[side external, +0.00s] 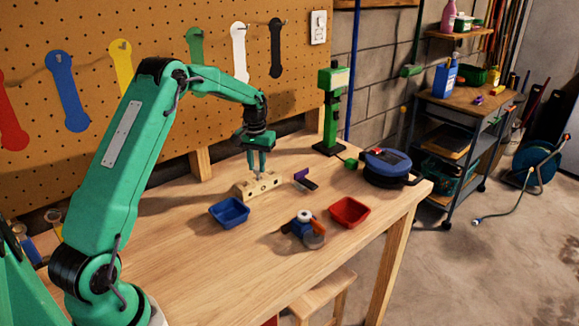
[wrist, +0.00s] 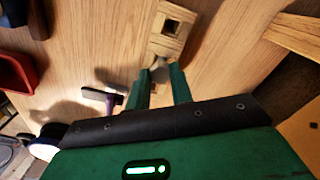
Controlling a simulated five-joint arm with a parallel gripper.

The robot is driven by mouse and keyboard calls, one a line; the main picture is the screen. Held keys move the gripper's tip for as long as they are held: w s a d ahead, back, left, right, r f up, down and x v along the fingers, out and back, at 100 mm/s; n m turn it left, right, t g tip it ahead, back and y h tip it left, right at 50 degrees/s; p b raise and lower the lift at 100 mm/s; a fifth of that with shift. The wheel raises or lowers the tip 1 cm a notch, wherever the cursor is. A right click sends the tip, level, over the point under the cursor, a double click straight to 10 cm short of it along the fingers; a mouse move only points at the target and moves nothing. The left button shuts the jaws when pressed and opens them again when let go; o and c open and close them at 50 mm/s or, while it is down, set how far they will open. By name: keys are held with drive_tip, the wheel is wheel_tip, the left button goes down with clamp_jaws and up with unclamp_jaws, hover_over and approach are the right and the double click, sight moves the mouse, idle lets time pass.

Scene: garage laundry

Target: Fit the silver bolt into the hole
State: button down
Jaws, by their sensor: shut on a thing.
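My gripper (side external: 257,170) points straight down over the pale wooden block (side external: 248,192) on the workbench. Its fingers are shut on a small silver bolt (side external: 257,177), mostly hidden between them in the side view. In the wrist view the fingertips (wrist: 161,70) flank the greyish bolt (wrist: 160,72) at the near end of the visible part of the block (wrist: 157,46). A dark square hole (wrist: 171,27) shows in the block beyond the fingers. I cannot tell whether the bolt's lower end is above a hole or inside one.
A blue tray (side external: 229,212) lies in front of the block, and a red tray (side external: 349,212) to the right. A purple-and-black item (side external: 305,181) lies close to the block's right. A blue-and-orange tool (side external: 303,229) stands between the trays. A pegboard (side external: 160,120) rises behind.

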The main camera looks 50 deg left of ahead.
drive_tip(key=shift+f, duration=1)
drive_tip(key=c, duration=1.1)
unclamp_jaws()
drive_tip(key=shift+c, duration=0.2)
drive_tip(key=shift+r, duration=0.1)
drive_tip(key=shift+r, duration=3.85)
